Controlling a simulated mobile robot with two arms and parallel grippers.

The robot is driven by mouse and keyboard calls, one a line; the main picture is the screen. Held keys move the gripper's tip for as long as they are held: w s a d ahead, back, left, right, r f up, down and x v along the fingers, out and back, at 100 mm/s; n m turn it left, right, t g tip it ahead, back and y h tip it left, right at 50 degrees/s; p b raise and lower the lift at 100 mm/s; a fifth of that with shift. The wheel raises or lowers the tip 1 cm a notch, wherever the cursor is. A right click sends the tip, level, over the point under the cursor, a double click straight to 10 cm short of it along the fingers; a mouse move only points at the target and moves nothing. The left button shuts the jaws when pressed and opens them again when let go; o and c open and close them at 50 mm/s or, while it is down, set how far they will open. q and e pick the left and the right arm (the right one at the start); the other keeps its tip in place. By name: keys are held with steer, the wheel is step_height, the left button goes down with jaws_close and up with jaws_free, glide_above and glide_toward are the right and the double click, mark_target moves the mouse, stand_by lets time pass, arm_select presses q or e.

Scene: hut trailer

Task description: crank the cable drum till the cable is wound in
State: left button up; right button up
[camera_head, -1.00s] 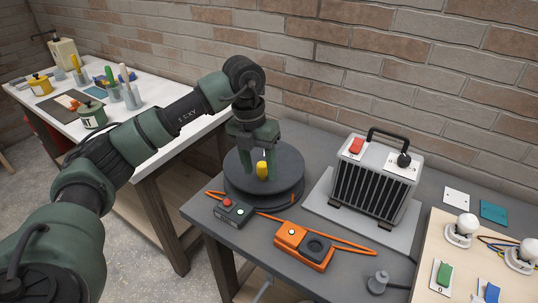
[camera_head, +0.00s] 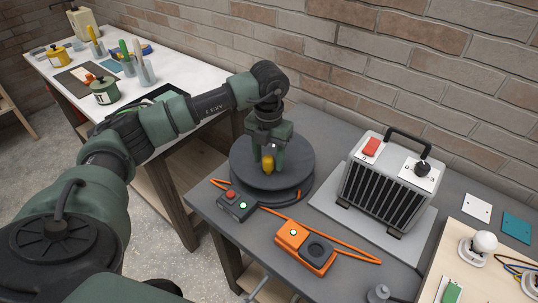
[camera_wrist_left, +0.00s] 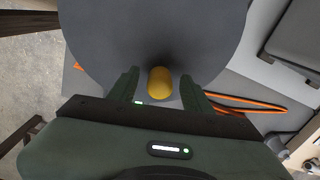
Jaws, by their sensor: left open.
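The dark grey cable drum (camera_head: 245,163) lies flat on the grey bench, with its round top plate facing up. A yellow crank knob (camera_head: 268,164) stands up from the plate toward its front. Orange cable (camera_head: 340,246) runs across the bench from the drum's side. My left gripper (camera_head: 267,160) points down over the drum. In the left wrist view the yellow knob (camera_wrist_left: 160,83) sits between my open fingers (camera_wrist_left: 163,88), with gaps on both sides. My right gripper is not in view.
A control box (camera_head: 237,205) with red and green buttons and an orange device (camera_head: 305,248) stand in front of the drum. A grey ribbed unit (camera_head: 388,180) stands to the right. A white table (camera_head: 150,104) with pots is behind left.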

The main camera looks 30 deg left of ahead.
arm_select(q)
steer(key=shift+s+f, duration=0.1)
steer(key=shift+s, duration=0.1)
steer(key=shift+w, duration=0.1)
jaws_close()
stand_by(1.2)
